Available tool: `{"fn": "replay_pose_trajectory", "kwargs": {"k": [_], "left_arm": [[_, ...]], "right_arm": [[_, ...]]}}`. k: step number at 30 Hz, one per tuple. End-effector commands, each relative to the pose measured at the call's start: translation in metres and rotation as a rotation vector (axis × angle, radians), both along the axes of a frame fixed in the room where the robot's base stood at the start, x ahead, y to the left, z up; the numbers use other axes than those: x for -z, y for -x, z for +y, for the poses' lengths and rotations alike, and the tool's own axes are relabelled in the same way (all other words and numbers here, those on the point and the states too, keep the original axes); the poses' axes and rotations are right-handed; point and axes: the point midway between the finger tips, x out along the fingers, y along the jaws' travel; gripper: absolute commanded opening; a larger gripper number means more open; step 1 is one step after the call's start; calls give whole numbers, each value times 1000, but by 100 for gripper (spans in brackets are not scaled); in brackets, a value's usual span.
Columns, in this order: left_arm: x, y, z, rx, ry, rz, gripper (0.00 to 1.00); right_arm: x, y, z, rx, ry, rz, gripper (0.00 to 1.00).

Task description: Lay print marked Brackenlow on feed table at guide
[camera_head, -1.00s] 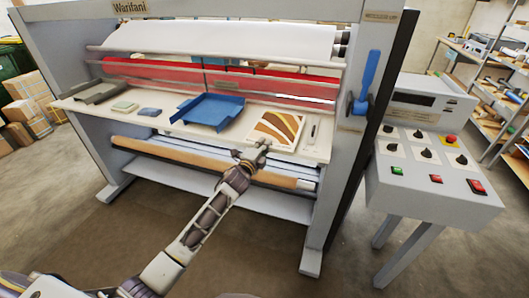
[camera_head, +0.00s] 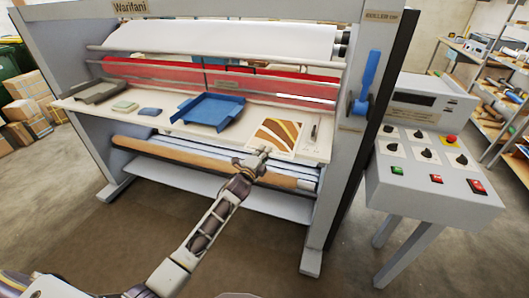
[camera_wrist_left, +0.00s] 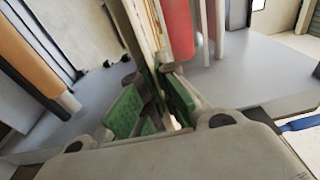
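A print (camera_head: 277,134) with brown, orange and cream curves lies at the right part of the feed table (camera_head: 240,138), near its front edge. Its marking is too small to read. My left gripper (camera_head: 260,153) is at the print's near left corner. In the left wrist view its green-padded fingers (camera_wrist_left: 156,80) draw together at the tips on a thin edge, which appears to be the print's. The fingertips are partly hidden there. My right gripper is not in view.
A blue tray (camera_head: 207,109) stands left of the print. A wooden roller (camera_head: 180,154) runs below the table. The control panel (camera_head: 430,180) is at right.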

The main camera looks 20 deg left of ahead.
Motion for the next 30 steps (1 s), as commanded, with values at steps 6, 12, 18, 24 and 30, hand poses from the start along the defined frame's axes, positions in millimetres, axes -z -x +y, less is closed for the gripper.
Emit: {"fn": "replay_pose_trajectory", "kwargs": {"k": [6,12,18,24,30], "left_arm": [[3,0,0,0,0,0,4],[3,0,0,0,0,0,27],[3,0,0,0,0,0,27],[1,0,0,0,0,0,27],[0,5,1,0,0,0,27]], "right_arm": [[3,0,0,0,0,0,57],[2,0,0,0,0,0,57],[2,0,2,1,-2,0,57],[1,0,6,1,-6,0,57],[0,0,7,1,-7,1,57]]}}
